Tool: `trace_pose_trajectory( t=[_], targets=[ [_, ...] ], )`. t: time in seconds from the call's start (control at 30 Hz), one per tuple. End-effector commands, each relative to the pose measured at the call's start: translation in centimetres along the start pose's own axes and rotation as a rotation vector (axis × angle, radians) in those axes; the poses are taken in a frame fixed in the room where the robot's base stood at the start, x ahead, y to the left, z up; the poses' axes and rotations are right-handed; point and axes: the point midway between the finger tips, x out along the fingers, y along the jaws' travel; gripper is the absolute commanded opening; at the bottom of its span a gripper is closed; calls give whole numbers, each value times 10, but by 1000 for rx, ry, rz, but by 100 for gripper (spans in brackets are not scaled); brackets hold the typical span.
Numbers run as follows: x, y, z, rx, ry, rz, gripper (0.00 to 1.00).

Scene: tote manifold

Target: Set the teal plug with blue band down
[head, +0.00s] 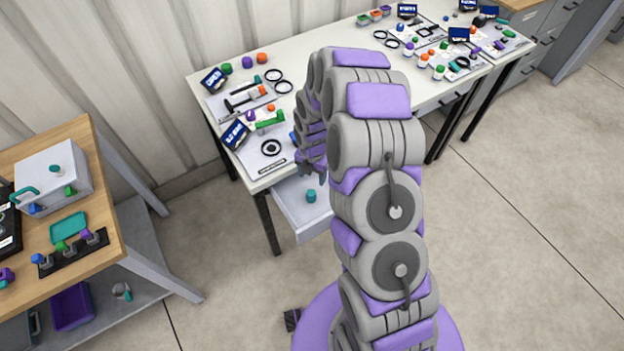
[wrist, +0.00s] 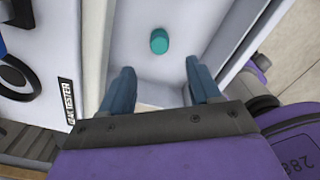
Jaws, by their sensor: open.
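The teal plug (head: 311,196) stands in the pulled-out drawer (head: 290,212) under the white table. In the wrist view the plug (wrist: 159,41) rests on the pale drawer floor, apart from the drawer walls. No blue band can be made out on it. My gripper (head: 311,168) is over the drawer with its fingers pointing down. In the wrist view my gripper (wrist: 160,88) has its two blue-grey fingers spread and nothing between them. The plug lies beyond the fingertips, not touching them.
The white table (head: 330,42) above the drawer carries mats, small screens and coloured parts. A wooden bench (head: 112,232) with a grey box (head: 80,192) stands at left. Bare floor lies at right.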

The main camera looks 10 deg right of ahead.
Motion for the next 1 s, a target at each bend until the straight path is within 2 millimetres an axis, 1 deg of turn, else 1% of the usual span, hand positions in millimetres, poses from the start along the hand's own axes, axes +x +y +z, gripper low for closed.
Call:
trace_pose_trajectory(
  t=[0.23, 0.27, 0.33, 0.37, 0.57, 0.7, 0.8, 1.0],
  targets=[
    [-10, 1, -3, 18, -2, -2, 62],
    [-14, 1, -4, 34, -2, -2, 62],
    [-28, -1, -8, 91, -2, -2, 62],
    [-36, -2, -10, 126, -1, -2, 62],
    [-104, -22, -35, 453, 8, -15, 62],
    [-147, -42, -57, 700, 13, -33, 62],
    [-175, -60, -76, 877, 11, -51, 62],
    [-225, -97, -115, 1234, -1, -77, 62]
  ],
)
